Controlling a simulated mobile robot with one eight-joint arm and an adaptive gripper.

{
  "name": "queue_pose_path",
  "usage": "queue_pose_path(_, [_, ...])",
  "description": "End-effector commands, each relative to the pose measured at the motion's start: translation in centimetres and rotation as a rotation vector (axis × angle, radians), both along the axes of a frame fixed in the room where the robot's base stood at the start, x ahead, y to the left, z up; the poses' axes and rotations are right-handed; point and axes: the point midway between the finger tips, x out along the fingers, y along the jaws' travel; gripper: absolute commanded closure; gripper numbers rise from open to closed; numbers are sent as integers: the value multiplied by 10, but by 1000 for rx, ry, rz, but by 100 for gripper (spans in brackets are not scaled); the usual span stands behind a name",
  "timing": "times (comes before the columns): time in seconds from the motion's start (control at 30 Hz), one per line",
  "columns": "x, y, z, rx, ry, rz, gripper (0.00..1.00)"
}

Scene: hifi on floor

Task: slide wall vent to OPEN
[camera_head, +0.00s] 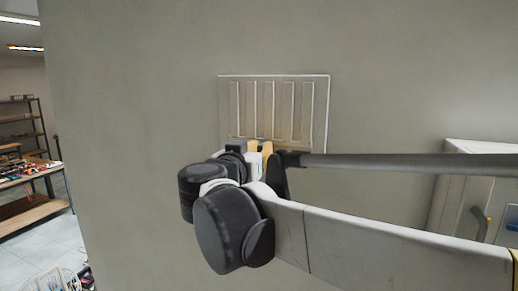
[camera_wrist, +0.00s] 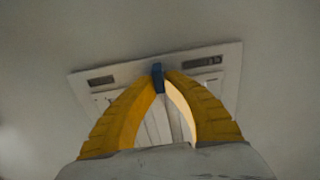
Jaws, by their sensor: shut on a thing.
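My gripper shows in part at the vent's lower edge, mostly hidden by my arm. In the wrist view, the vent (camera_wrist: 222,58) fills the middle, with a dark label at each end, too blurred to read.
At the far left, past the wall's edge, are a shelf rack (camera_head: 22,125) and a workbench (camera_head: 30,172). The wall around the vent is bare.

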Motion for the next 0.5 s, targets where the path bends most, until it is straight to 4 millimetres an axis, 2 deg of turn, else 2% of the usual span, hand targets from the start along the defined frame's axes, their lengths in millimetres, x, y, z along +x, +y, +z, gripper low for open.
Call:
queue_pose_path(0.17, [-1,-3,1,-1,-1,-1,100])
queue_pose_path(0.33, [-8,-23,0,-1,-1,-3,100])
queue_pose_path(0.5, [-9,-27,1,-1,-1,-2,100])
